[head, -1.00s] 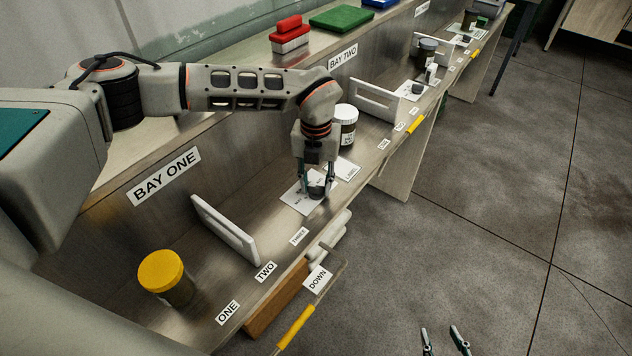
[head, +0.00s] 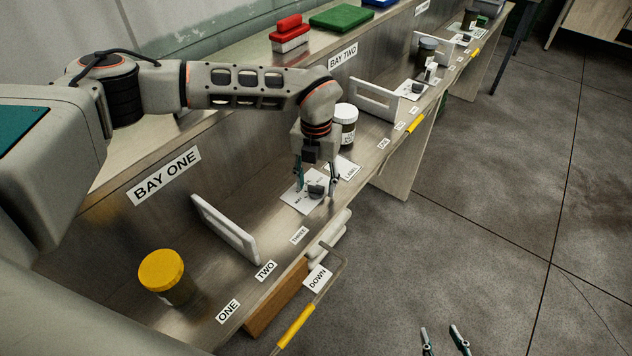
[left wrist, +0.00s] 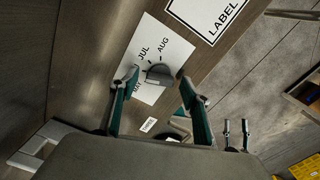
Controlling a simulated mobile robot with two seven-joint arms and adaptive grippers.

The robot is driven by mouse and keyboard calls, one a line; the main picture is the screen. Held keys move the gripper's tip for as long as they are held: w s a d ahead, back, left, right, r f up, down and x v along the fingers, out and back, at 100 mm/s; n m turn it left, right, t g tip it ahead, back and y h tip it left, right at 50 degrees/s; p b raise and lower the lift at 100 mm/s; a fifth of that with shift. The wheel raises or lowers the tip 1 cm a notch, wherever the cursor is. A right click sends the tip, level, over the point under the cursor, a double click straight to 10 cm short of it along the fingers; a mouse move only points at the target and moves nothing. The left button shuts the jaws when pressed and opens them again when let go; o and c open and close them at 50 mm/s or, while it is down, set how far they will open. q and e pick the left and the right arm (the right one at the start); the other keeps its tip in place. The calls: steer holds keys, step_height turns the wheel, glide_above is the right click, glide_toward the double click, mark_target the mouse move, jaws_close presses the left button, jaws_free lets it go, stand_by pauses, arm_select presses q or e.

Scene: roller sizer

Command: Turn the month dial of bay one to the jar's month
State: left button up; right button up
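The month dial (head: 316,190) of bay one is a dark grey knob on a white card (head: 300,203). In the left wrist view the dial (left wrist: 160,74) has JUL and AUG printed beside it; I cannot tell surely which month it points to. My left gripper (head: 315,192) is open, with its fingers on either side of the dial and apart from it. A jar with a white lid (head: 345,118) stands behind the gripper; its label is too small to read. A yellow-lidded jar (head: 162,272) stands near the ONE tag. My right gripper (head: 441,329) is open and empty over the floor.
A white upright divider (head: 226,230) stands between the yellow-lidded jar and the dial. A LABEL card (head: 347,169) lies beside the dial card. A yellow-gripped lever with a DOWN tag (head: 317,279) juts from the bench front. Bay two has another white divider (head: 374,98).

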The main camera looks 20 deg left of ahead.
mark_target(317, 186)
arm_select(q)
step_height(317, 186, up, 12)
stand_by(0.7)
steer(key=shift+d, duration=0.1)
stand_by(0.3)
